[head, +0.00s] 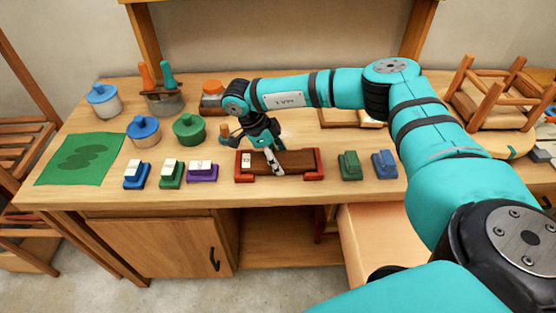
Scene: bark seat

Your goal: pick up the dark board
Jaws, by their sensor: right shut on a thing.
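The dark board (298,160) is a dark brown rectangular piece with red ends or corner pieces, lying near the front middle of the wooden workbench. A small white label shows at its left part. My left gripper is not in the picture.
Blue, green and purple blocks (202,171) stand left of the board. Green (349,165) and blue (385,164) blocks stand close to its right. Lidded jars (144,131) and a green mat (80,158) are at the left. An upturned stool (492,95) is at the right.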

